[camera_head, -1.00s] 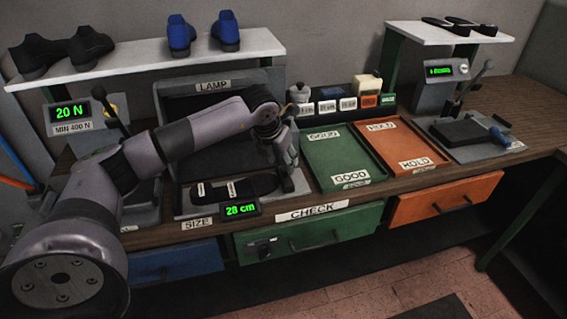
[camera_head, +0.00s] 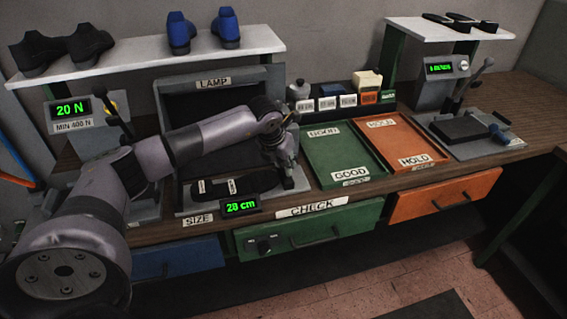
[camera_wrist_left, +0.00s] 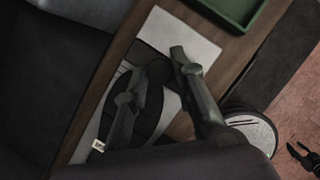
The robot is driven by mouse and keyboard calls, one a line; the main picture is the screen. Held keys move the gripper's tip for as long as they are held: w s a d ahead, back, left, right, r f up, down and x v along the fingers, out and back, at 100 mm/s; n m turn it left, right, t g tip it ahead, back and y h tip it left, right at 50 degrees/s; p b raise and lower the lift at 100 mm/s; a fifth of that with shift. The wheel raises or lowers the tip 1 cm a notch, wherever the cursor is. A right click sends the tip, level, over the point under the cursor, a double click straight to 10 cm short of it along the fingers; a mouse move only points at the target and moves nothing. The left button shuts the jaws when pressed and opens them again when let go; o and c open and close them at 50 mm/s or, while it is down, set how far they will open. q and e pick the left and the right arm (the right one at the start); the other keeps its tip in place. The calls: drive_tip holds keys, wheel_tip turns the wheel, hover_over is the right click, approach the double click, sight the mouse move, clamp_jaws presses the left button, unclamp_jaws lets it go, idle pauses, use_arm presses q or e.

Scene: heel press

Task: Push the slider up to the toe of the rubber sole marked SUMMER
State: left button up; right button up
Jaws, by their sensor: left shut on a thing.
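A dark rubber sole (camera_head: 225,189) lies flat on the pale sizing plate below the LAMP sign. It carries small pale labels too small to read, so I cannot confirm SUMMER. In the wrist view the sole (camera_wrist_left: 108,112) lies beside the fingers, with a white tag on it. My left gripper (camera_head: 288,182) points down at the sole's right end, shut on what seems to be the slider, mostly hidden by the fingers. I cannot tell whether the slider touches the toe. The size display (camera_head: 240,206) reads 28 cm.
The green GOOD tray (camera_head: 322,180) and orange HOLD tray (camera_head: 428,170) stand to the right, both empty. Small boxes and a jar (camera_head: 298,90) stand behind. A press with a 20 N display (camera_head: 73,108) is at left, partly behind my arm.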

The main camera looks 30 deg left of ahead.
use_arm(q)
drive_tip(key=shift+c, duration=1.2)
drive_tip(key=shift+s+a+f+b, duration=0.15)
drive_tip(key=shift+s+a+b, duration=0.15)
drive_tip(key=shift+a+b, duration=0.1)
drive_tip(key=shift+s+a, duration=0.2)
drive_tip(key=shift+s, duration=0.05)
drive_tip(key=shift+s+r, duration=0.15)
drive_tip(key=shift+r, duration=0.05)
drive_tip(key=o, duration=0.9)
drive_tip(key=shift+c, duration=0.2)
drive_tip(key=v, duration=1.2)
